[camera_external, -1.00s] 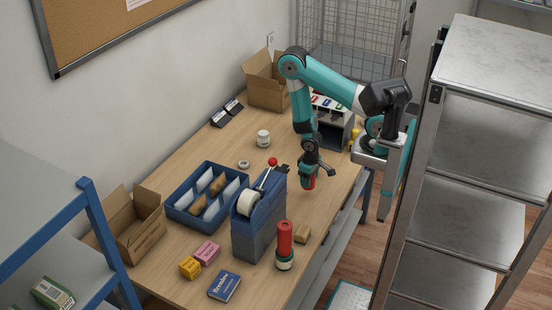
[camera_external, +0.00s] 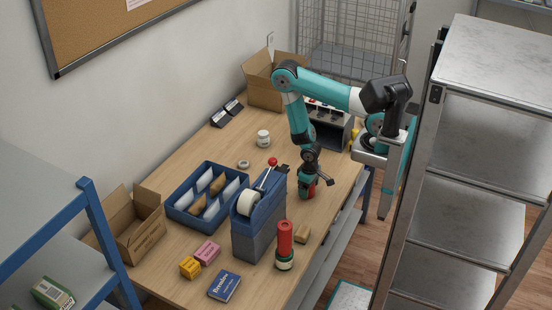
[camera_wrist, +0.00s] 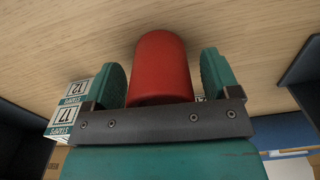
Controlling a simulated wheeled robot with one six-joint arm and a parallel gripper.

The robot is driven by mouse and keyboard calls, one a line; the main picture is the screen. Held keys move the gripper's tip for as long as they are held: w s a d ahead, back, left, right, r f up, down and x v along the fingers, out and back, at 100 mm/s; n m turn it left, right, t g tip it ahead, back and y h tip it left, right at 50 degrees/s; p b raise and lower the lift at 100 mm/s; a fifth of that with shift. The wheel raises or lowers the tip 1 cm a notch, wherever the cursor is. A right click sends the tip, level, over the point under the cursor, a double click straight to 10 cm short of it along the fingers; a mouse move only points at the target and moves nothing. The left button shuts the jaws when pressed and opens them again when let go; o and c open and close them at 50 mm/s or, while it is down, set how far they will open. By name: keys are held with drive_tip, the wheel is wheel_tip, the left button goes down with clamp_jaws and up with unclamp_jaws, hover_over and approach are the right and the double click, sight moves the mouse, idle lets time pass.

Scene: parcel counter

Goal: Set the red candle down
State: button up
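The red candle (camera_wrist: 160,68) is a plain red cylinder between the two teal fingers of my gripper (camera_wrist: 162,85) in the wrist view. My gripper is shut on it. In the external view my gripper (camera_external: 308,185) points down over the right part of the wooden table (camera_external: 222,146), with only a little of the candle's red showing at its fingers. The candle's lower end is at or very close to the tabletop; I cannot tell whether it touches.
A second red cylinder (camera_external: 285,238) stands near the front edge, beside a blue-grey tape dispenser (camera_external: 258,232). A blue divided tray (camera_external: 181,213) lies left. Stamp boxes (camera_wrist: 66,118) show left in the wrist view.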

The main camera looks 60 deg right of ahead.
wheel_tip(320, 180, up, 11)
drive_tip(key=shift+r+p, duration=0.2)
drive_tip(key=shift+p, duration=0.45)
drive_tip(key=shift+w+a+r+p, duration=0.1)
drive_tip(key=shift+a+r+p, duration=0.05)
drive_tip(key=shift+r+p, duration=0.5)
drive_tip(key=w+a+r+n+y, duration=0.15)
drive_tip(key=a+r, duration=0.25)
drive_tip(key=r, duration=0.5)
drive_tip(key=s+a+r+n+y, duration=0.1)
drive_tip(key=a+r+n+y, duration=0.1)
drive_tip(key=a+r, duration=0.45)
drive_tip(key=s+r+n, duration=0.2)
drive_tip(key=s+r, duration=0.1)
drive_tip(key=r, duration=0.4)
drive_tip(key=s+r+n, duration=0.2)
drive_tip(key=s+r, duration=0.2)
drive_tip(key=r, duration=0.2)
drive_tip(key=shift+s+a+r+y, duration=0.3)
drive_tip(key=shift+a+r+y, duration=0.05)
drive_tip(key=shift+a, duration=0.05)
wheel_tip(320, 180, down, 12)
drive_tip(key=b, duration=1.2)
